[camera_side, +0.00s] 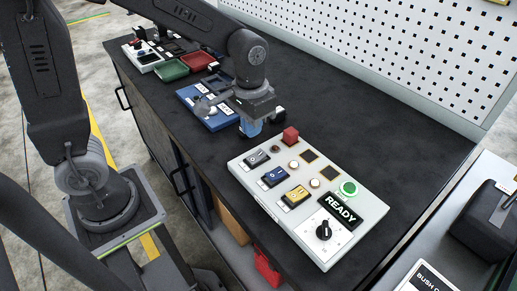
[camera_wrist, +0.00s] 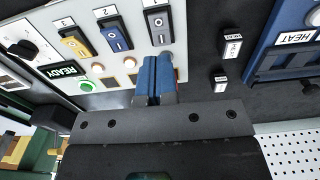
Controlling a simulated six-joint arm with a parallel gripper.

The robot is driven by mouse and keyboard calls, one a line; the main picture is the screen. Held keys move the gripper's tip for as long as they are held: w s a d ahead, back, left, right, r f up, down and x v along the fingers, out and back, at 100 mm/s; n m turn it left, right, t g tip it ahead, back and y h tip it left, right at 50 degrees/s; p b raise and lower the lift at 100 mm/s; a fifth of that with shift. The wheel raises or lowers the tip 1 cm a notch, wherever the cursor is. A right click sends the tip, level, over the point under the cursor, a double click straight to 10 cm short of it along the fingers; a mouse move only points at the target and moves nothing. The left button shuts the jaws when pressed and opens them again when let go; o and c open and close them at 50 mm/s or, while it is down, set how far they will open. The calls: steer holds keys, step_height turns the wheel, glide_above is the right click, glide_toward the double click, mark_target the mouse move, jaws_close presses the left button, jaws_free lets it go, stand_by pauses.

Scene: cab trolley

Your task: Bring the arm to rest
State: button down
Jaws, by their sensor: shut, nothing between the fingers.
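My gripper (camera_side: 250,128) is shut and empty. In the side view it hangs above the bench, just beyond the far left corner of the white control panel (camera_side: 330,255). In the wrist view its blue fingers (camera_wrist: 156,68) are together in front of the panel's edge. The panel carries a grey rocker switch (camera_side: 257,158), a blue one (camera_side: 275,176) and a yellow one (camera_side: 296,196). A black knob (camera_side: 324,231), a lit READY display (camera_side: 341,208) and a glowing green button (camera_side: 349,188) are also on it.
A blue panel (camera_side: 190,97) lies behind my gripper, with red (camera_side: 197,61) and green (camera_side: 170,70) trays beyond. Two small labelled black blocks (camera_wrist: 231,48) (camera_wrist: 221,78) lie near the blue panel. A pegboard (camera_side: 400,50) borders the bench. The bench beside it is clear (camera_side: 390,135).

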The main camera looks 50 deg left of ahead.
steer(key=s+a+r+t, duration=0.3)
steer(key=s+r+t, duration=0.2)
steer(key=s+r, duration=0.5)
steer(key=shift+s+a, duration=0.25)
steer(key=shift+s, duration=0.9)
